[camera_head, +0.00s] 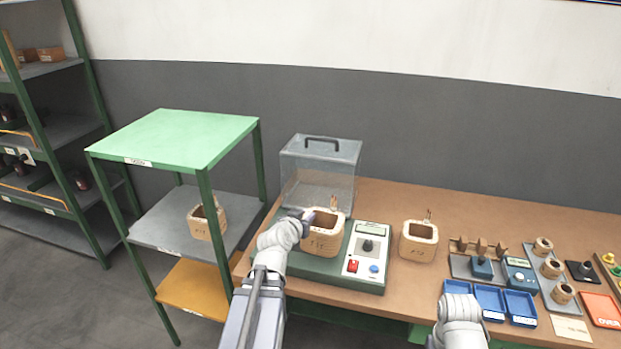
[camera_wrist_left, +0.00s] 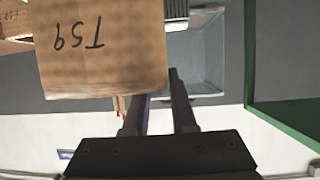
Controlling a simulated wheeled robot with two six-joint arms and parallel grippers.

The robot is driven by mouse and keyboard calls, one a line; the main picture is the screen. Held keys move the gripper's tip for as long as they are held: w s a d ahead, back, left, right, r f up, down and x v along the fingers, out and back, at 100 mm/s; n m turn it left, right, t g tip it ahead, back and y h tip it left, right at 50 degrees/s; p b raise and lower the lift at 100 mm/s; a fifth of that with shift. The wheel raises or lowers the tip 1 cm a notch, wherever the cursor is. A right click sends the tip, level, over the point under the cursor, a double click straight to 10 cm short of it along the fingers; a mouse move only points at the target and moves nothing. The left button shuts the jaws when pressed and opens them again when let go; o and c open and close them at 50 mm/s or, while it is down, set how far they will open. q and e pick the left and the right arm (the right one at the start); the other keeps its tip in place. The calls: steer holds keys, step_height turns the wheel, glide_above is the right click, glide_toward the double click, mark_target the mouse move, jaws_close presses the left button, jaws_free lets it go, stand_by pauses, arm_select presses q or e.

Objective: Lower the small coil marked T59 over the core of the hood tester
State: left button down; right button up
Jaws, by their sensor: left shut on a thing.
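The small coil marked T59 (camera_wrist_left: 105,45) is a tan, block-shaped winding with its label upside down in the left wrist view. In the head view the coil (camera_head: 323,240) is upright at the left part of the hood tester's green base (camera_head: 325,278). My left gripper (camera_head: 308,217) is shut on its left side; its fingers also show in the left wrist view (camera_wrist_left: 165,102). The tester's core is hidden, so I cannot tell whether the coil is around it or above it. My right arm shows at the bottom, but its fingers do not.
The tester's clear hood (camera_head: 318,180) stands behind the coil. The control panel (camera_head: 366,253) is right of it. A similar coil (camera_head: 418,242) stands on the table (camera_head: 480,215), and another (camera_head: 207,220) on the green stand's shelf (camera_head: 165,232). Blue trays (camera_head: 490,301) lie at the right.

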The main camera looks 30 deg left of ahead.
arm_select(q)
steer(key=w+a+r+p, duration=0.6)
steer(key=w+a, duration=0.1)
steer(key=a, duration=0.3)
steer(key=shift+n+y, duration=0.3)
steer(key=f+b, duration=0.4)
steer(key=b, duration=0.1)
steer(key=shift+d+f, duration=0.2)
steer(key=shift+f, duration=0.05)
steer(key=shift+s+d, duration=0.1)
steer(key=shift+s, duration=0.1)
steer(key=shift+f, duration=0.2)
stand_by(0.7)
steer(key=shift+f+b, duration=1.55)
steer(key=shift+b, duration=0.25)
steer(key=shift+f, duration=0.2)
steer(key=shift+f+b, duration=1.55)
steer(key=shift+b, duration=0.2)
steer(key=shift+f, duration=0.25)
